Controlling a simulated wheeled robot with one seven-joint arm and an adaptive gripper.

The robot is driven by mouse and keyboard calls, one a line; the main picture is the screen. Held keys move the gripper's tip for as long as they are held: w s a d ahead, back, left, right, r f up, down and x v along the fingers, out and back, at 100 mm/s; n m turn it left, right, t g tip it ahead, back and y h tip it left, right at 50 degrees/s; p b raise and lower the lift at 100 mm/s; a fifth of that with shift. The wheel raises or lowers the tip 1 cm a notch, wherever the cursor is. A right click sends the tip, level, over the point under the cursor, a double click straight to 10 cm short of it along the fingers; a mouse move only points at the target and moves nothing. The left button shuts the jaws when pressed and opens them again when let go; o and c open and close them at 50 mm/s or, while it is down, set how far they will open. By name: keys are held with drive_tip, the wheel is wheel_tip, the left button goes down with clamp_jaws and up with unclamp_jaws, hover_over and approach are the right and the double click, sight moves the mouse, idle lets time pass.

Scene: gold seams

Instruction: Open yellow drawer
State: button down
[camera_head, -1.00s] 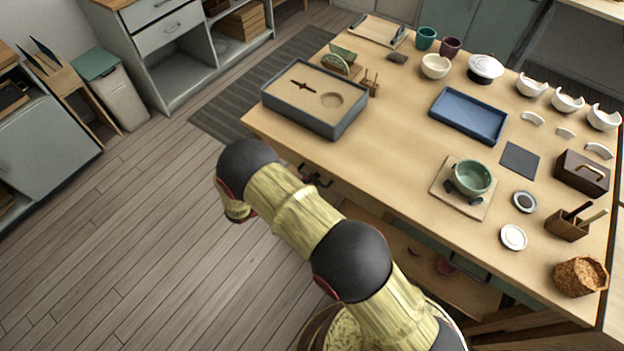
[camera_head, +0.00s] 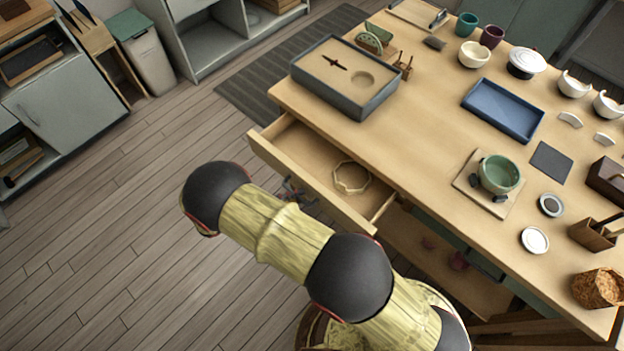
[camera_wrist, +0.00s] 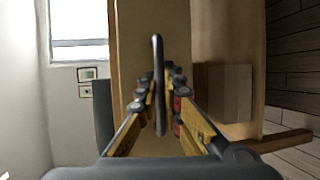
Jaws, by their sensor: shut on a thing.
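A wooden drawer (camera_head: 318,143) stands pulled out from the front of the worktable in the head view. A pale ring-shaped item (camera_head: 351,177) lies inside it. In the wrist view the drawer's wooden front (camera_wrist: 206,40) is close ahead, with a dark bar handle (camera_wrist: 158,80) on it. My gripper (camera_wrist: 161,92) is shut on this handle, one finger on each side. In the head view my gripper (camera_head: 292,190) is low at the drawer front, mostly hidden by my arm.
The worktable (camera_head: 420,130) holds a sand tray (camera_head: 327,106) above the drawer, a blue tray (camera_head: 503,110) and a green bowl (camera_head: 499,174). A lower shelf (camera_head: 440,262) is below. The wood floor (camera_head: 120,230) left of my arm is clear.

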drive_tip(key=s+a, duration=0.5)
drive_tip(key=s, duration=0.1)
drive_tip(key=shift+s+b, duration=0.35)
drive_tip(key=c, duration=2.2)
unclamp_jaws()
drive_tip(key=shift+a, duration=0.1)
drive_tip(key=v, duration=1.2)
